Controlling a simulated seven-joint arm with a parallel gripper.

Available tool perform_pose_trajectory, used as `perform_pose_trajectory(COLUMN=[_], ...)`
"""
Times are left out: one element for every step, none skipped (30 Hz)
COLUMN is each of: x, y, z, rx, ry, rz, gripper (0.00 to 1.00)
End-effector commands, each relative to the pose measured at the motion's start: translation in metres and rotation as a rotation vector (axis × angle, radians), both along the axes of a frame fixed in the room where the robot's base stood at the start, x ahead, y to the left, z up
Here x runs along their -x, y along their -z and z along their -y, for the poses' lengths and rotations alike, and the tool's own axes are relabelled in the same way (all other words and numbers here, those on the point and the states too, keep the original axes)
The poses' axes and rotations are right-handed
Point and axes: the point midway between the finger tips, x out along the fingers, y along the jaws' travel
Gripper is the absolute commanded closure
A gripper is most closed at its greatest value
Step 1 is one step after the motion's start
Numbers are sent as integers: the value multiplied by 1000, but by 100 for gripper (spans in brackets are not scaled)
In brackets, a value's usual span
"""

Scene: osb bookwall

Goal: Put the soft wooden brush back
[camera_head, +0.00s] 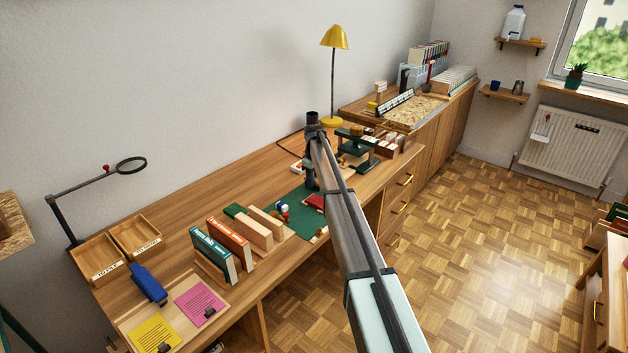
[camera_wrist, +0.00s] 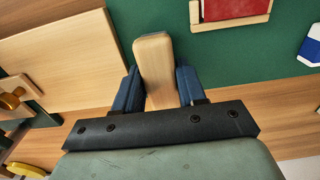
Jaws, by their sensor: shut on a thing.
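My gripper (camera_wrist: 157,88) is shut on a pale wooden piece with a rounded end, the soft wooden brush (camera_wrist: 153,58), between its two blue fingers in the wrist view. No bristles show. In the head view my gripper (camera_head: 310,181) hangs over the workbench (camera_head: 175,222), at the back edge of the green mat (camera_head: 290,196). The brush cannot be made out there. I cannot tell whether the brush touches the bench.
A red book (camera_head: 315,201) in a wooden holder lies on the mat. Upright books (camera_head: 229,243) and wooden boards stand left of it. A green press (camera_head: 358,146) stands right, a yellow lamp (camera_head: 334,39) behind. Two wooden trays (camera_head: 136,239) are far left.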

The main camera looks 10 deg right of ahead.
Motion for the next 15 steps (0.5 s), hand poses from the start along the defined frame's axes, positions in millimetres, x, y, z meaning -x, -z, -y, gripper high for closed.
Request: perform_pose_trajectory(x=[0,0,0,0,0,0,0,0,0,0,0,0,0,0,0], y=[0,0,0,0,0,1,2,2,3,3,3,3,3,3,3], z=[0,0,0,0,0,0,0,0,0,0,0,0,0,0,0], rx=[0,0,0,0,0,0,0,0,0,0,0,0,0,0,0], ry=[0,0,0,0,0,0,0,0,0,0,0,0,0,0,0], rz=[0,0,0,0,0,0,0,0,0,0,0,0,0,0,0], gripper=[88,88,88,88,88,88,88,88,59,56,53,49,46,44,40])
